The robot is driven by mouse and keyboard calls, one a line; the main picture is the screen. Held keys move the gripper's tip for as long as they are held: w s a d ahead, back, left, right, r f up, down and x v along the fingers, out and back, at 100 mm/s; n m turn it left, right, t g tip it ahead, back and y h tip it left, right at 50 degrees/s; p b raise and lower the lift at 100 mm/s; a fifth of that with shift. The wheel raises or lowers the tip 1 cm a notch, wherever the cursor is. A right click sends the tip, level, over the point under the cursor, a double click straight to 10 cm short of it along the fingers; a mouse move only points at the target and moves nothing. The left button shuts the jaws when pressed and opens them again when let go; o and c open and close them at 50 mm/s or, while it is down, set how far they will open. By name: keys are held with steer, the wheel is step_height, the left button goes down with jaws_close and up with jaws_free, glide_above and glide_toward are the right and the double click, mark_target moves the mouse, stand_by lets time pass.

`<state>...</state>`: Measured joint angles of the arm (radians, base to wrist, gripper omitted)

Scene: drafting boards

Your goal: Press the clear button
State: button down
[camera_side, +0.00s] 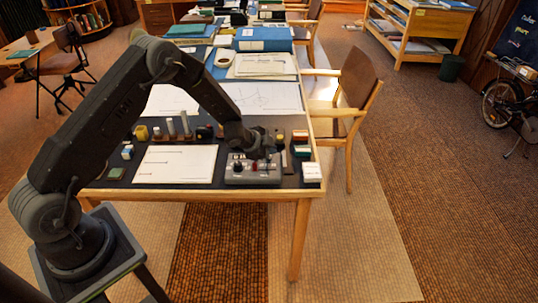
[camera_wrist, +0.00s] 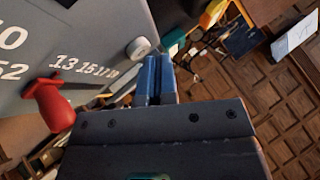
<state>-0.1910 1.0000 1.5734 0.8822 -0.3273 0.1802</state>
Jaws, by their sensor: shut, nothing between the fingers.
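A grey control box (camera_side: 253,180) sits near the front edge of the drafting table. In the wrist view its grey panel (camera_wrist: 40,35) fills the upper left, with printed white numbers. A white round button (camera_wrist: 138,48) stands at the panel's edge; no "clear" label is readable. A red knob (camera_wrist: 52,103) stands lower left on the panel. My gripper (camera_wrist: 158,62) has its blue fingers shut together, with their tips just right of the white button; I cannot tell whether they touch it. In the side view my gripper (camera_side: 262,153) is over the box, its fingertips hard to make out.
A white sheet (camera_side: 177,164) lies left of the box, with small blocks and bottles behind it. A small white box (camera_side: 311,172) stands to the right. A larger drawing (camera_side: 262,98) and blue binders (camera_side: 263,39) lie farther back. A wooden chair (camera_side: 355,85) stands at the table's right side.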

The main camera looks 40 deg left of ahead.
steer(key=shift+s+d+f, duration=0.1)
steer(key=shift+s+f, duration=0.3)
steer(key=shift+s, duration=0.05)
steer(key=shift+s+r, duration=0.1)
steer(key=shift+r, duration=0.8)
steer(key=shift+r, duration=2.6)
